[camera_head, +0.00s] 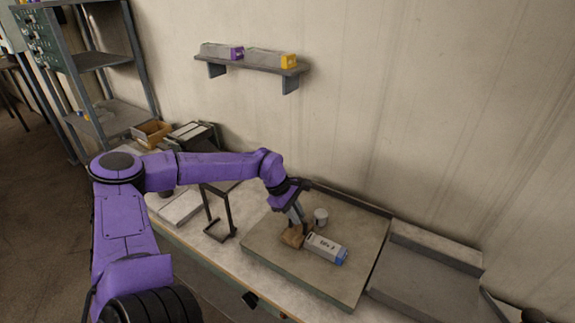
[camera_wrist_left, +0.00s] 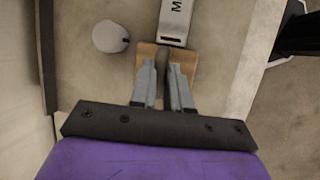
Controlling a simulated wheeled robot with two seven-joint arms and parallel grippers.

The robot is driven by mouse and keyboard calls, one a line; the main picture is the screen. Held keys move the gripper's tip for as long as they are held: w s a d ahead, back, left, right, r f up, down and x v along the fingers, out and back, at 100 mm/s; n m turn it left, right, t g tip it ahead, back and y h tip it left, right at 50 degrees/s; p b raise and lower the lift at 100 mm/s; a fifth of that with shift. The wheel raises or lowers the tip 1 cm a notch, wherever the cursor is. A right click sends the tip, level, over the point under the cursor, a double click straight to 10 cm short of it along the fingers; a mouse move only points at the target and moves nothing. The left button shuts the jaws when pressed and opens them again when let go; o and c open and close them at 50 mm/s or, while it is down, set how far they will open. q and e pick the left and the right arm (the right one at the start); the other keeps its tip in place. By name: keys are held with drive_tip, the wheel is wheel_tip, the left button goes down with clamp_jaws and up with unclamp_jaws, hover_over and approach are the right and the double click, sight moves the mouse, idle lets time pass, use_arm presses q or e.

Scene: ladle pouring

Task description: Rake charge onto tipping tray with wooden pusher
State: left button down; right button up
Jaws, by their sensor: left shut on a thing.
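My left gripper (camera_head: 296,217) reaches down over a flat grey-brown tray (camera_head: 345,281). It is shut on the handle of the wooden pusher (camera_head: 291,239), whose tan block is low over the tray; I cannot tell whether it touches the surface. In the left wrist view the gripper (camera_wrist_left: 164,98) holds the dark handle, with the pusher block (camera_wrist_left: 147,52) beyond the fingers. A pale box with dark lettering and a blue end (camera_head: 325,247) lies beside the block, very close or touching. It also shows in the wrist view (camera_wrist_left: 174,18). A small pale can (camera_head: 320,216) stands behind them.
A dark metal stand (camera_head: 219,230) is left of the tray. A second grey tray (camera_head: 415,284) is to the right. Boxes and a wooden bin (camera_head: 152,132) sit at the back left. A wall shelf (camera_head: 250,63) holds two boxes. The wall closes the back.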

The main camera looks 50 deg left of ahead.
use_arm(q)
drive_tip(key=shift+w+d+f+b, duration=0.1)
drive_tip(key=shift+d+b, duration=0.2)
drive_tip(key=shift+d, duration=0.2)
drive_tip(key=shift+w+d+b, duration=0.2)
drive_tip(key=shift+d+b, duration=0.2)
drive_tip(key=shift+d, duration=0.4)
drive_tip(key=shift+w+d+b, duration=1.6)
drive_tip(key=shift+d+b, duration=1.1)
drive_tip(key=shift+d, duration=3.9)
drive_tip(key=shift+w+d+b, duration=1.55)
drive_tip(key=shift+d+b, duration=1.15)
drive_tip(key=shift+d, duration=3.85)
wheel_tip(320, 180, up, 7)
drive_tip(key=a+p, duration=0.2)
drive_tip(key=p, duration=0.6)
drive_tip(key=shift+s+a, duration=0.25)
drive_tip(key=shift+s, duration=0.05)
